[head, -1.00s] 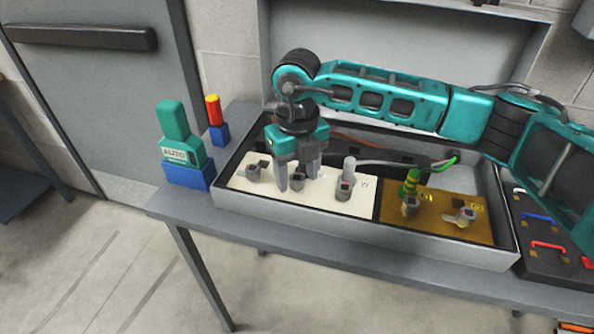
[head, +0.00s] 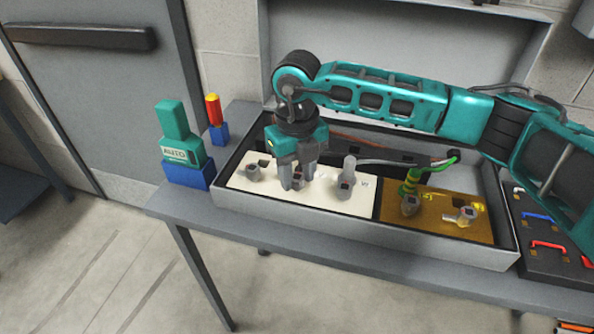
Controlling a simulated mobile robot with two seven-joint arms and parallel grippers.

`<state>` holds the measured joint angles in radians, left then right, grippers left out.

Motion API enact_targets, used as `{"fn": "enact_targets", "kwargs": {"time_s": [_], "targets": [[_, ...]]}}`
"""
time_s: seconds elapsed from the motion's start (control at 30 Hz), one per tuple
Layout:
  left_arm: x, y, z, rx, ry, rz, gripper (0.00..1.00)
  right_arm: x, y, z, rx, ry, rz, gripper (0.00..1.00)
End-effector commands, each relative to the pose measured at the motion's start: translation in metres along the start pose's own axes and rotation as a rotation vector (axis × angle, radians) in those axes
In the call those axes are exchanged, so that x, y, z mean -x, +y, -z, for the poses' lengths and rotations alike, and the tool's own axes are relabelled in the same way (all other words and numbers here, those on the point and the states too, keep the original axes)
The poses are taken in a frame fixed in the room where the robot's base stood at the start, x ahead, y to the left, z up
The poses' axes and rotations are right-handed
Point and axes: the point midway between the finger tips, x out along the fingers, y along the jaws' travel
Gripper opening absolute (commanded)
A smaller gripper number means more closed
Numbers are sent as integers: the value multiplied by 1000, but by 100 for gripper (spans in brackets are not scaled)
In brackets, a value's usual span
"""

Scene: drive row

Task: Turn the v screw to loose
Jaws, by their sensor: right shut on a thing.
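My right gripper (head: 298,184) points down over the white panel (head: 335,200) in the grey tray. Its fingers are shut on the middle one of the three grey screws on that panel, the v screw (head: 298,182), which is partly hidden between them. A label beside it is too small to read surely. Another grey screw (head: 253,173) stands to the left. A third screw (head: 345,186), with a pale upright piece behind it, stands to the right beside a label like W. My left gripper is not in view.
A dark case (head: 545,235) lies at right.

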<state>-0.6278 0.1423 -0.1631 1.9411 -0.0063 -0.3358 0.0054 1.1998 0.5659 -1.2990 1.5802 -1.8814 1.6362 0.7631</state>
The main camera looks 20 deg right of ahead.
Motion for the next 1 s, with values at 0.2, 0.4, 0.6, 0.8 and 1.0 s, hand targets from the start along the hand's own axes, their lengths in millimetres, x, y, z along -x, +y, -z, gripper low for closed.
{"fn": "enact_targets", "kwargs": {"time_s": [0.2,0.4,0.6,0.8,1.0], "targets": [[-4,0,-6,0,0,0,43,-1,0,0,67,0,0,9],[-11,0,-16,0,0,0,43,-2,0,0,203,-2,1,8],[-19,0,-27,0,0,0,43,-3,0,0,387,-2,2,8],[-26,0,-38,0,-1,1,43,-2,0,-1,577,-2,1,8],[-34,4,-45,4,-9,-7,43,-2,0,0,767,-1,2,8]]}}
